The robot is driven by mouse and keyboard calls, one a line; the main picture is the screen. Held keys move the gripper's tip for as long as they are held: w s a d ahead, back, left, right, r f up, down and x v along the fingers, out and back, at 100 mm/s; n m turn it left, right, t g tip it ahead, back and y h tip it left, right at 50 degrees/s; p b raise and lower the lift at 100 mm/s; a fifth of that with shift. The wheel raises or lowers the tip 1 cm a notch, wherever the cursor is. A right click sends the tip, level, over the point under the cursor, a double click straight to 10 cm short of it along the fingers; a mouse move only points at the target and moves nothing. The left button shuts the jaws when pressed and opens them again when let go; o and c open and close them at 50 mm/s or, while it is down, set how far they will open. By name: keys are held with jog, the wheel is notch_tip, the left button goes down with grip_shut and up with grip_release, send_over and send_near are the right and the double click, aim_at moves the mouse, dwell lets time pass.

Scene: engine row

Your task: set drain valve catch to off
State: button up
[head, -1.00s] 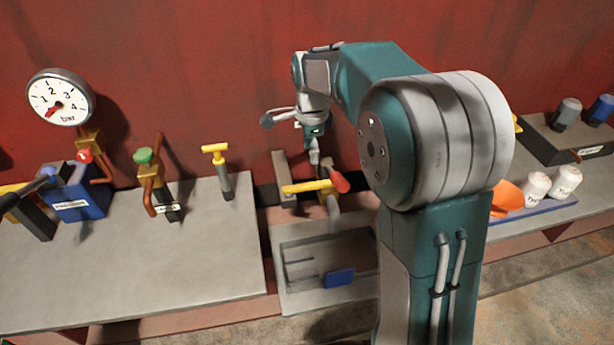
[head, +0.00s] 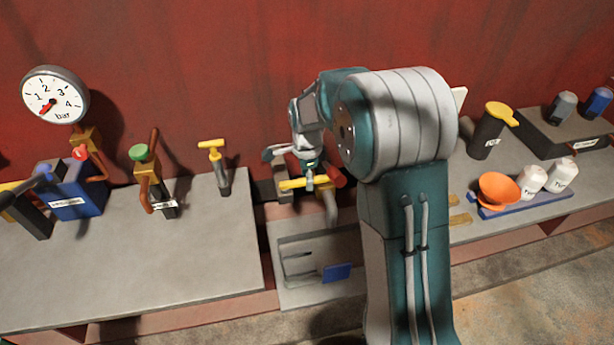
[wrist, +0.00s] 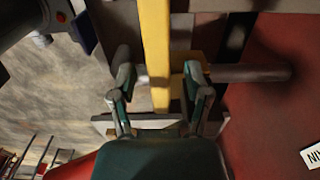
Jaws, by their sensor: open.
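A yellow bar handle (head: 293,184) sits on a grey pipe valve above the grey tray in the middle of the bench. I take it for the drain valve catch, though no label on it is readable. In the wrist view the yellow bar (wrist: 155,50) runs lengthwise between the fingers of my gripper (wrist: 160,80). The fingers are open, one on each side of the bar, with gaps visible. In the head view my gripper (head: 307,168) is directly over the valve and partly hides it. A red grip (head: 333,174) shows just right of it.
A grey tray (head: 290,296) with a blue piece (head: 337,273) lies in front. A smaller yellow T-handle (head: 211,145) and a green-knobbed valve (head: 144,153) stand left. An orange funnel (head: 498,188) and white bottles stand right. The red wall (head: 230,60) is close behind.

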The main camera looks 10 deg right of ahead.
jog(key=shift+c, duration=0.3)
grip_shut()
